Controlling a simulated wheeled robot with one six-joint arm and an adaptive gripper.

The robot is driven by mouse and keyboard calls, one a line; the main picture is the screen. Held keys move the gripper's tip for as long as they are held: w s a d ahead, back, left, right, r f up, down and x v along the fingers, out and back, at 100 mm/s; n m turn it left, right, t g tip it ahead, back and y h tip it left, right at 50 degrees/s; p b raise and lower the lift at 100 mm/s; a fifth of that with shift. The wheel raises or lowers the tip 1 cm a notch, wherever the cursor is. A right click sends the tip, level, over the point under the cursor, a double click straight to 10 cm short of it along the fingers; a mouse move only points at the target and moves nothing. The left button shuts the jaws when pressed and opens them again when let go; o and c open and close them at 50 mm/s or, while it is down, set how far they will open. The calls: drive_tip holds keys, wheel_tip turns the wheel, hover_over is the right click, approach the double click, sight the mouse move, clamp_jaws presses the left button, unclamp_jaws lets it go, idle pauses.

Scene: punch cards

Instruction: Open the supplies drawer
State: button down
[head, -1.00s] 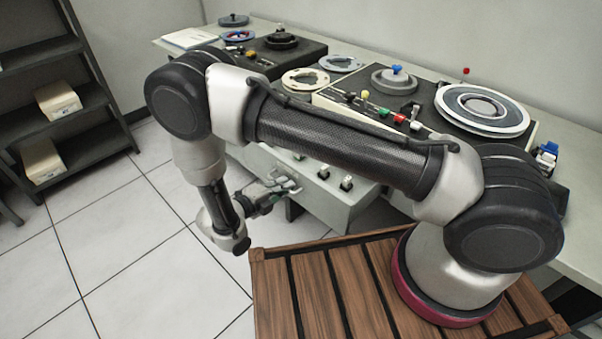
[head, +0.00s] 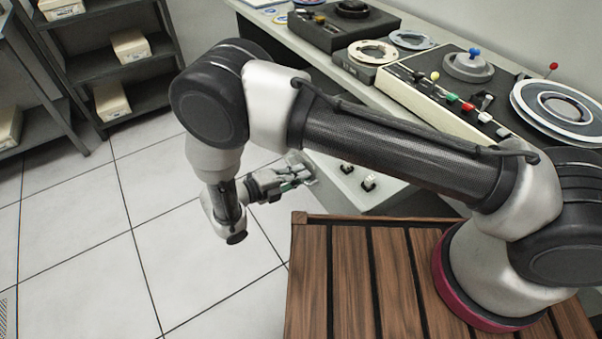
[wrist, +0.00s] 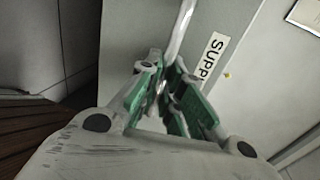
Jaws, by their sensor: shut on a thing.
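The supplies drawer's pale grey front (wrist: 135,35) fills the middle of the wrist view. A white label (wrist: 212,58) on it shows the letters "SUPP"; the rest is hidden by my gripper. A pale bar handle (wrist: 183,30) runs down between the green-padded fingers. My gripper (wrist: 168,88) is shut on this handle. In the head view my gripper (head: 303,172) is low beside the grey desk unit (head: 392,190), left of the desk. My arm hides much of that unit, and I cannot tell how far the drawer stands out.
The desk carries a console with coloured levers (head: 452,97) and reels (head: 557,104). Dark shelves (head: 105,65) with boxes stand at the back left. The tiled floor (head: 130,265) at left is clear.

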drive_tip(key=c, duration=1.8)
unclamp_jaws()
drive_tip(key=shift+c, duration=0.2)
drive_tip(key=v, duration=1.2)
